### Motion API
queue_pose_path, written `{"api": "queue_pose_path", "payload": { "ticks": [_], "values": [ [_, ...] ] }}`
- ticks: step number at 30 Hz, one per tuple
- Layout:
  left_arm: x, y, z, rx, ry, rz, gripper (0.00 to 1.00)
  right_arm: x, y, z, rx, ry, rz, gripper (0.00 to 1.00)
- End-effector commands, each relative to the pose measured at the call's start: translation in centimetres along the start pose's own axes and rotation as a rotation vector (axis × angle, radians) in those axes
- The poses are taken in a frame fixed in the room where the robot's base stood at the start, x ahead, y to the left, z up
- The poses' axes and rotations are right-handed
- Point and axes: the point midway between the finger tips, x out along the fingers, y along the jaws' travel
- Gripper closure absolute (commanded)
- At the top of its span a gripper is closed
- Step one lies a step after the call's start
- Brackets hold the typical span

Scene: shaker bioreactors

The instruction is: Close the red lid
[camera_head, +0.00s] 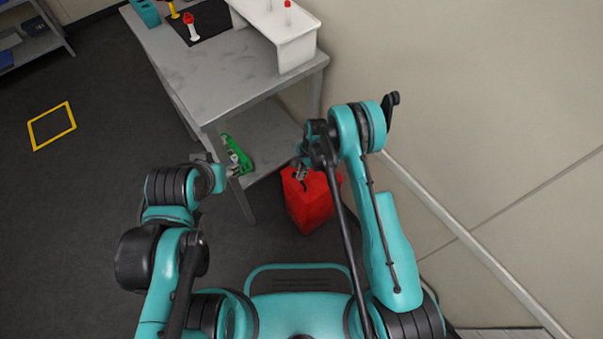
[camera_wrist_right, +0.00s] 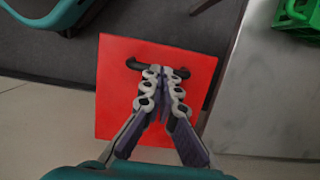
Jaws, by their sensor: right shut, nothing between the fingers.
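A red bin (camera_head: 312,212) stands on the floor beside the table, below my right gripper (camera_head: 301,172). Its square red lid (camera_wrist_right: 120,95) fills the middle of the right wrist view and shows from above, with a dark bar handle (camera_wrist_right: 133,64) near one edge. My right gripper (camera_wrist_right: 163,75) is shut and empty, its fingertips over the handle, partly hiding it. I cannot tell whether they touch it, or whether the lid is fully down. My left gripper (camera_head: 233,171) is near the table's lower shelf, small and partly lost against a green object; its jaws are unclear.
A grey table (camera_head: 225,85) with a lower shelf (camera_head: 268,135) stands ahead, bearing a white stand (camera_head: 290,52) and a dark mat. A green rack-like object (camera_head: 240,158) sits at the shelf's edge. A wall is close on the right; open floor lies left.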

Motion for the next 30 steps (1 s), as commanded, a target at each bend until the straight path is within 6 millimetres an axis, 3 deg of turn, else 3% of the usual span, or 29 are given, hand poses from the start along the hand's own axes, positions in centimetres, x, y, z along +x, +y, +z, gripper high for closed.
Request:
{"api": "queue_pose_path", "payload": {
  "ticks": [8,16,30],
  "values": [
    [0.0,0.0,0.0,0.000,0.000,0.000,0.59,2.1,0.0,0.3,-0.003,0.068,0.000,1.00],
    [0.1,0.0,0.1,0.000,0.000,0.000,0.59,2.4,0.1,0.3,-0.003,0.070,0.002,1.00],
    [-0.3,0.0,-0.2,0.000,0.000,0.000,0.59,0.8,0.0,0.8,-0.004,0.069,0.001,1.00]
  ]
}}
